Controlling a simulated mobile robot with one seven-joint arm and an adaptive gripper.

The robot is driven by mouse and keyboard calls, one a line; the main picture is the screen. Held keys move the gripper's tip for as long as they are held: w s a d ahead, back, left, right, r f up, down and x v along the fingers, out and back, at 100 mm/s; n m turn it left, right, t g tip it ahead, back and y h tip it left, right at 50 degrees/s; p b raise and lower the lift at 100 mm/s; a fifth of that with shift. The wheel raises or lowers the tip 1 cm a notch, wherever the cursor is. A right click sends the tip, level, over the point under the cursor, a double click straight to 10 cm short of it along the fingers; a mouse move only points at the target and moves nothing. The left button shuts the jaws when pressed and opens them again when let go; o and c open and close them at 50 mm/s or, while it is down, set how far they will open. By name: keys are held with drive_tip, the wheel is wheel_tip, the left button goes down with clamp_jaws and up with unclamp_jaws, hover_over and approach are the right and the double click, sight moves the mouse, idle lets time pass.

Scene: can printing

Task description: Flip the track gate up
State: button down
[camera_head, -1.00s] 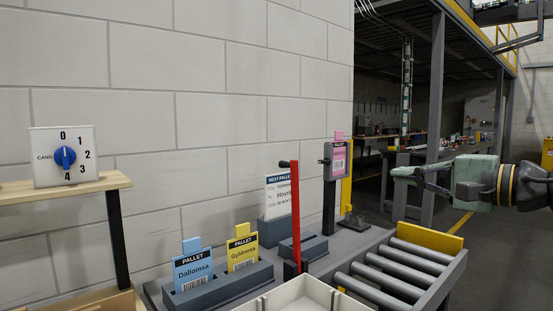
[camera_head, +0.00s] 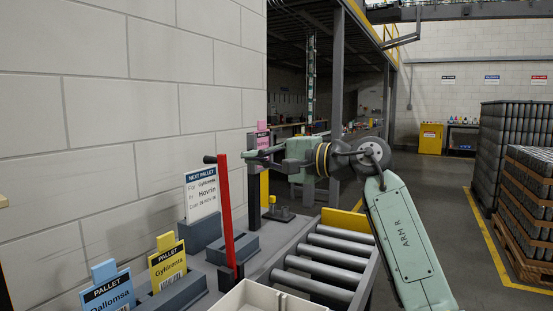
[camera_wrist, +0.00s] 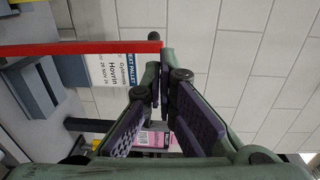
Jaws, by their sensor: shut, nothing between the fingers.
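A red bar (camera_head: 227,215) with a black handle at its top stands nearly upright beside the tray and rollers in the head view. A yellow plate (camera_head: 346,221) stands across the far end of the rollers. I cannot tell for certain which of these is the track gate. My gripper (camera_head: 250,154) is shut and empty, pointing left, close to the right of the red bar's top. In the wrist view my fingertips (camera_wrist: 163,72) are together just beside the end of the red bar (camera_wrist: 80,48). I cannot tell whether they touch it.
Grey rollers (camera_head: 320,260) and a cream tray (camera_head: 255,298) lie below my arm. A blue card (camera_head: 108,293), a yellow card (camera_head: 168,266) and a white card (camera_head: 202,195) stand in holders by the wall. A pink card (camera_head: 263,138) is behind my gripper.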

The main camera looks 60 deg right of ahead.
sight(225, 156)
drive_tip(key=shift+w+a+f, duration=0.1)
drive_tip(key=shift+w, duration=1.3)
drive_tip(key=shift+w+a+f, duration=0.1)
drive_tip(key=shift+w, duration=1.25)
drive_tip(key=shift+w+a+r+p, duration=0.1)
drive_tip(key=shift+w+p, duration=0.1)
drive_tip(key=shift+w, duration=0.85)
drive_tip(key=shift+w+a+r+p, duration=0.1)
drive_tip(key=shift+w+p, duration=0.05)
drive_tip(key=shift+w, duration=0.85)
